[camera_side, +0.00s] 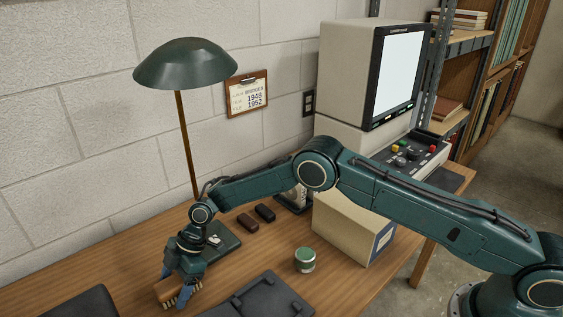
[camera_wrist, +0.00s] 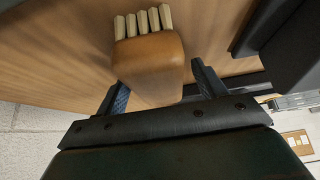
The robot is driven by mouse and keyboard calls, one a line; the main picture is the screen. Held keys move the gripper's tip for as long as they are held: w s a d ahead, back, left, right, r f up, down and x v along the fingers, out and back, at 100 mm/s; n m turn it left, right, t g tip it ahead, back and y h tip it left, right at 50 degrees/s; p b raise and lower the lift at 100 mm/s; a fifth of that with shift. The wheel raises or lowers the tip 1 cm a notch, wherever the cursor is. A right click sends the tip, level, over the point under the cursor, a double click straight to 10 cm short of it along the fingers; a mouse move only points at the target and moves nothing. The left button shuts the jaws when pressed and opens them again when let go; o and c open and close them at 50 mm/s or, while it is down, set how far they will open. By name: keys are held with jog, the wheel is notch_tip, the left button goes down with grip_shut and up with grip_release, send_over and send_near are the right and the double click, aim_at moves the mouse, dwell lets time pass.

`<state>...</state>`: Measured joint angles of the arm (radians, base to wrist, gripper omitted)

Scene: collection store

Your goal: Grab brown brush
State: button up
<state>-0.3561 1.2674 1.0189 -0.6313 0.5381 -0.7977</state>
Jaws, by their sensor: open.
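The brown brush (camera_side: 170,289) lies on the wooden table at the lower left in the side view. It has a rounded brown body and a row of pale bristle tufts at one edge. In the wrist view the brush (camera_wrist: 149,62) is at the upper middle, with the tufts at the top. My gripper (camera_side: 178,287) is low over the brush in the side view, its fingers at either side of it. In the wrist view my gripper (camera_wrist: 158,85) is open, with the near part of the brush between the two fingers. I cannot tell whether either finger touches it.
A dark tray (camera_side: 262,297) and a green tin (camera_side: 305,260) are right of the brush. A green lamp (camera_side: 186,65) stands behind. Two small dark blocks (camera_side: 248,222) lie near the wall. A dark object (camera_side: 80,303) is at the lower left. A cream box (camera_side: 352,228) stands farther right.

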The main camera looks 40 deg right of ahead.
aim_at(172, 281)
jog(key=shift+a+f, duration=0.1)
jog(key=shift+c, duration=0.4)
jog(key=c, duration=1)
notch_tip(172, 281, up, 20)
jog(key=shift+r, duration=0.1)
dwell(0.7)
